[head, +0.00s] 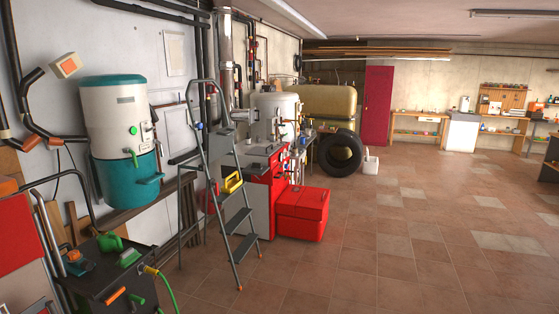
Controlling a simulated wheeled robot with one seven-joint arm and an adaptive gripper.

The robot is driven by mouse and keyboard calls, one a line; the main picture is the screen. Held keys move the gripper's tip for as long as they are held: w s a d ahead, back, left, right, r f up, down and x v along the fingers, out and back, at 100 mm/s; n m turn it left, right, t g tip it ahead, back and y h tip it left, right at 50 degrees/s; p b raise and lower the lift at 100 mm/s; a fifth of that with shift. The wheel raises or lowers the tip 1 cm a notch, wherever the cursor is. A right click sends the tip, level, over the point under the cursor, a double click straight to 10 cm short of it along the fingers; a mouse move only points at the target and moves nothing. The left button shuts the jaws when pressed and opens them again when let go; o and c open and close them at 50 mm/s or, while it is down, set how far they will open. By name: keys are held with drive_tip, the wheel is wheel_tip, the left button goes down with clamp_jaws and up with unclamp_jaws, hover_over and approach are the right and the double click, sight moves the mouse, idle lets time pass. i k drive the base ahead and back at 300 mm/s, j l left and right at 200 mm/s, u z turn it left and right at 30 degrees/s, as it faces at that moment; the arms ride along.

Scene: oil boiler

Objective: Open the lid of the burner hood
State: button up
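The burner hood (302,213) is a red box low on the front of the boiler, standing near the floor. Its lid (303,198) looks shut. The boiler body (266,177) behind it is red and grey, partly hidden by the ladder. My gripper is not in the head view.
A grey stepladder (236,200) stands open just left of the hood. A dark cart (105,278) with tools and a green hose is at the front left. A tire (341,153) stands behind the hood. The tiled floor (400,240) to the right is clear.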

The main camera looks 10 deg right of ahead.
sight(313, 198)
drive_tip(key=i+l+z, duration=0.3)
drive_tip(key=i, duration=1.05)
drive_tip(key=i+z, duration=0.25)
drive_tip(key=i, duration=3.25)
drive_tip(key=i+l+u, duration=0.15)
drive_tip(key=i+u, duration=0.25)
drive_tip(key=i, duration=0.2)
drive_tip(key=i+l+u, duration=0.45)
drive_tip(key=i, duration=0.15)
drive_tip(key=i+l+u, duration=0.4)
drive_tip(key=i, duration=0.15)
